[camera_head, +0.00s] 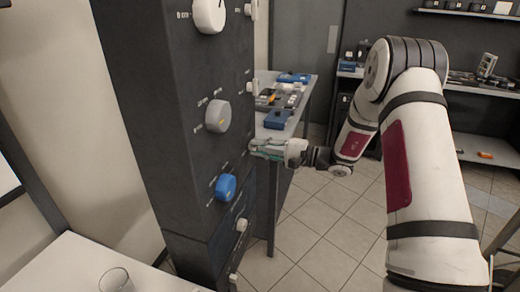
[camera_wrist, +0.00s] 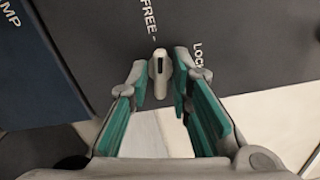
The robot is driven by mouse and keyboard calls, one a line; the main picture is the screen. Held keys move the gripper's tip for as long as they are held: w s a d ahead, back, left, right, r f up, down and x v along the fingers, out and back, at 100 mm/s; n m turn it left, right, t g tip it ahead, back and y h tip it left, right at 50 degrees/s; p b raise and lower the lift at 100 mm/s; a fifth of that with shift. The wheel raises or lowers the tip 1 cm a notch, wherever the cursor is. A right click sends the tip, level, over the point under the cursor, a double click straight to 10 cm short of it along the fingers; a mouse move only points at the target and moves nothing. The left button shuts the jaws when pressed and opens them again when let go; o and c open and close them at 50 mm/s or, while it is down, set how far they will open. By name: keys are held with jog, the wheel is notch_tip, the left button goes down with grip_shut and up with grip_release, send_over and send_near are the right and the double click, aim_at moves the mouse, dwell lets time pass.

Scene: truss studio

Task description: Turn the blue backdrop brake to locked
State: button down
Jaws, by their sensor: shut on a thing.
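My gripper (camera_head: 256,149) is at the right-hand edge of the dark column, its fingers level and reaching left. In the wrist view its fingers (camera_wrist: 170,80) are closed on a small grey knob (camera_wrist: 158,66), one finger on each side. The knob's dark mark points up toward the tick by the printed word FREE. The word LOCK, partly cut off, is to the right behind a fingertip. The knob is hidden by my gripper in the head view. A blue knob (camera_head: 226,187) sits lower on the column's front face.
The dark column (camera_head: 150,110) also carries a large white knob (camera_head: 209,14), a grey knob (camera_head: 217,116) and a small white knob (camera_head: 242,224). A blue panel (camera_wrist: 45,75) adjoins the labelled face. A glass (camera_head: 116,281) stands on a white table (camera_head: 65,265). A bench with blue items stands behind.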

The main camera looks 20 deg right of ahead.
jog(key=m, duration=0.7)
jog(key=shift+d+m, duration=0.1)
jog(key=shift+m, duration=4.1)
jog(key=c, duration=1.7)
grip_release()
